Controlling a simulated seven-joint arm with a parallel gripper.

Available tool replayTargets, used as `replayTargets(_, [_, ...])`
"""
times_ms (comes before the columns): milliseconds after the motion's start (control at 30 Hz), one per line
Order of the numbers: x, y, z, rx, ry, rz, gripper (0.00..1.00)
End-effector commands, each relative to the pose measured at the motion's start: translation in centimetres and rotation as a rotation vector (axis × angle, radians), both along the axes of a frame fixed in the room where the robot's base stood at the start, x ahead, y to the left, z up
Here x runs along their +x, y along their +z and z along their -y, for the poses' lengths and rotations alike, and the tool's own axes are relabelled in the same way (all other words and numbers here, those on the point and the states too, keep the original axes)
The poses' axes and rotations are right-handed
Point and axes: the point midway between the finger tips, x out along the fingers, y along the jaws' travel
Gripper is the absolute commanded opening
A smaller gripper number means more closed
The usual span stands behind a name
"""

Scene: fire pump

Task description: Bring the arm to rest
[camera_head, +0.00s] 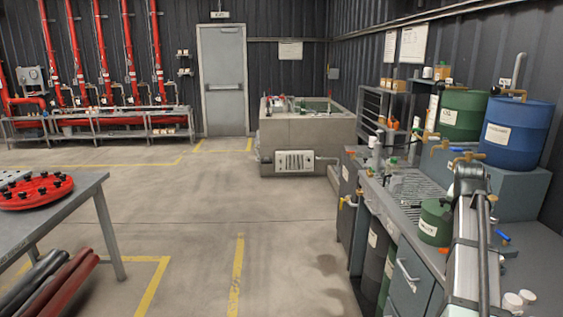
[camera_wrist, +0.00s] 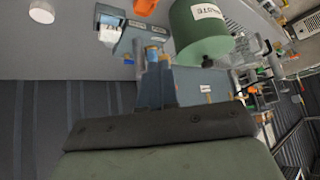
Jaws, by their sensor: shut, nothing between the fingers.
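My arm (camera_head: 467,240) reaches in from the lower right in the head view, over the workbench. Its far end is beside the small green waste can, and my fingers cannot be made out there. In the wrist view my gripper (camera_wrist: 156,58) is shut and empty, with its fingers together. The green waste can (camera_wrist: 203,38) is just to the right of the fingertips; it also shows in the head view (camera_head: 434,223). I cannot tell whether the fingers touch anything.
The workbench (camera_head: 535,262) has a blue drum (camera_head: 517,130) and a green drum (camera_head: 463,114) on a raised block behind my arm. White cups (camera_head: 514,301) stand near the front right. A table (camera_head: 75,207) with a red round part is at left. The floor between is clear.

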Motion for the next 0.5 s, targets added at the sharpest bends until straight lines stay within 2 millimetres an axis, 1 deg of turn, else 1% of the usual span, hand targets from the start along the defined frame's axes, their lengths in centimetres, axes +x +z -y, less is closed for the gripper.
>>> replayTargets(33, [-0.8, -2.0, -0.7, -0.005, 0.043, -0.029, 0.0])
replayTargets(267, [-1.6, -9.0, -2.6, 0.002, 0.175, -0.125, 0.0])
replayTargets(467, [-2.6, -16.4, -5.4, 0.036, 0.274, -0.209, 0.0])
replayTargets(500, [-2.9, -17.9, -6.0, 0.045, 0.292, -0.226, 0.0])
